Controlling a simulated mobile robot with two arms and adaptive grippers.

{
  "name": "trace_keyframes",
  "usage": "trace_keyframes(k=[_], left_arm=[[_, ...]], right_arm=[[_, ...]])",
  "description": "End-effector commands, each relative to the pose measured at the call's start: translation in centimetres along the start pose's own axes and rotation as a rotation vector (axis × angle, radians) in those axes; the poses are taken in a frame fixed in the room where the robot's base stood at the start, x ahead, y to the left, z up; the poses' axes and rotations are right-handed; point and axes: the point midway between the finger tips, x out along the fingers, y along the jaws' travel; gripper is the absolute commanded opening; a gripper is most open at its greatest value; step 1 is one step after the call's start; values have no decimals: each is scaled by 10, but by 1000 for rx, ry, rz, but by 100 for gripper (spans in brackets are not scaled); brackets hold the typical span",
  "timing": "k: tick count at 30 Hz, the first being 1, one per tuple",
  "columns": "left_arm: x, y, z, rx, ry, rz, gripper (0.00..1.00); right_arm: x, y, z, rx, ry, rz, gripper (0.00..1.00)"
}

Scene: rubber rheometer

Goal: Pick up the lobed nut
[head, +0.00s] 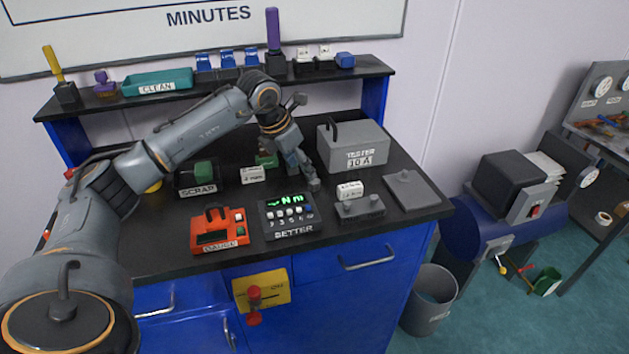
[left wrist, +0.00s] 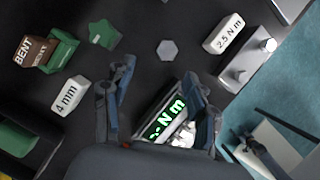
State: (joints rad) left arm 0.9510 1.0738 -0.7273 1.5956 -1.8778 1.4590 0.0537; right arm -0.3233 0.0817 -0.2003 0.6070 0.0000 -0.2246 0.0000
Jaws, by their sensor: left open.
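The lobed nut (left wrist: 104,33) is a small green star-like piece lying on the black bench top, at the upper left of the left wrist view. In the head view I cannot make it out; my left arm seems to cover it. My left gripper (head: 312,183) points down over the bench, behind the SETTER box. In the left wrist view its two fingers (left wrist: 158,80) are spread apart with nothing held between them. The lobed nut lies beyond the left finger, apart from it.
A grey hexagonal piece (left wrist: 168,50) lies right of the nut. Nearby are the green BENT holder (left wrist: 62,50), the 4 mm block (left wrist: 70,96), the 2.5 N m block (left wrist: 223,33) and the SETTER box (head: 290,220).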

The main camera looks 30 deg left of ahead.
Motion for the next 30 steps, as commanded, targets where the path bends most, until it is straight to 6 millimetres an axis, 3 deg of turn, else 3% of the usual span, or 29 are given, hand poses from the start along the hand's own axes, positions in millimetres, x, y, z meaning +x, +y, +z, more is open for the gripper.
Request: trace_keyframes(k=[5, 10, 16, 24, 30], left_arm=[[11, -1, 1, 0, 1, -2, 57], [30, -8, 9, 0, 2, -5, 57], [57, -8, 10, 0, 0, -2, 57], [62, -8, 9, 1, -1, -1, 57], [61, -8, 9, 0, -1, -1, 19]], right_arm=[[-5, 4, -22, 0, 31, 4, 68], [-23, 7, -44, 1, 65, 8, 68], [-30, 6, -37, 1, 54, 6, 68], [-29, 2, -23, 2, 32, 2, 68], [-29, 1, -24, 2, 33, 1, 68]])
